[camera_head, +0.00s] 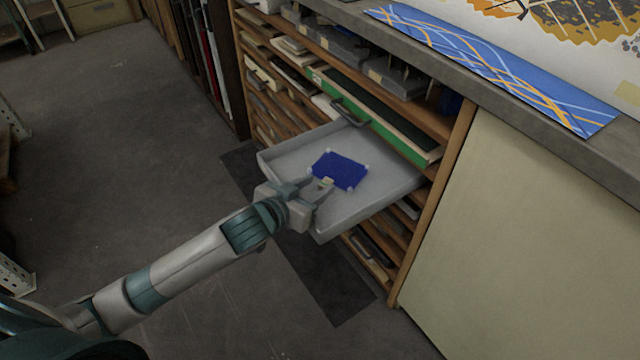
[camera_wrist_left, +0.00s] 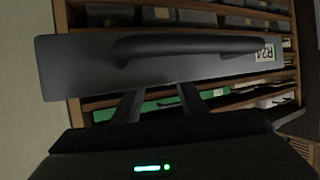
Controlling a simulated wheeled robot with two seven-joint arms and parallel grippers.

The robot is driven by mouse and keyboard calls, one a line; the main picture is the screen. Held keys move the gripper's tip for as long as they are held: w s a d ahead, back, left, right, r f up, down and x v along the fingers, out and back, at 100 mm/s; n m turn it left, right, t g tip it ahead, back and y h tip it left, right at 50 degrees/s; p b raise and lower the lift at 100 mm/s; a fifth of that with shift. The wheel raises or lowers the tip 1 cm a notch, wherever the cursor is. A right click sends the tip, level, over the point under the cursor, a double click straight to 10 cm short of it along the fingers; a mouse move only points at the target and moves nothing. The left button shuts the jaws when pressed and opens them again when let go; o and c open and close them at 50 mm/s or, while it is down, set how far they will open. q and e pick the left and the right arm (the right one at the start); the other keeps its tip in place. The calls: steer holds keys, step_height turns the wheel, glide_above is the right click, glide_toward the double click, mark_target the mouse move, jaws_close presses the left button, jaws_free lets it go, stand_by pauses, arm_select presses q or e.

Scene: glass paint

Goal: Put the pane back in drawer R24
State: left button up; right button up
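Drawer R24 (camera_head: 385,197) is a grey tray pulled out from the cabinet. A dark blue pane (camera_head: 339,170) with pale corner pieces lies flat inside it. In the left wrist view the drawer front (camera_wrist_left: 80,65) shows its dark bar handle (camera_wrist_left: 200,46) and an R24 label (camera_wrist_left: 265,52) turned upside down. My left gripper (camera_head: 309,188) is at the drawer's front edge, close to the pane's near side. In the wrist view its two fingers (camera_wrist_left: 158,95) stand apart with nothing between them. Whether they touch the drawer front is unclear. The right gripper is not in view.
A green-edged drawer (camera_head: 390,137) sits just above the open tray. Several other filled shelves surround it. A worktop (camera_head: 545,112) with a blue patterned strip (camera_head: 490,65) runs above.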

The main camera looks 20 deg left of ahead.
arm_select(q)
steer(key=v, duration=0.9)
steer(key=shift+s+r+p, duration=0.15)
steer(key=shift+s+p, duration=0.05)
steer(key=shift+p, duration=0.2)
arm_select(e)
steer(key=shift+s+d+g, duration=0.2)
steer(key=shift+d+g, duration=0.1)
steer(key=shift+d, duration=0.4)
arm_select(q)
steer(key=shift+a, duration=0.1)
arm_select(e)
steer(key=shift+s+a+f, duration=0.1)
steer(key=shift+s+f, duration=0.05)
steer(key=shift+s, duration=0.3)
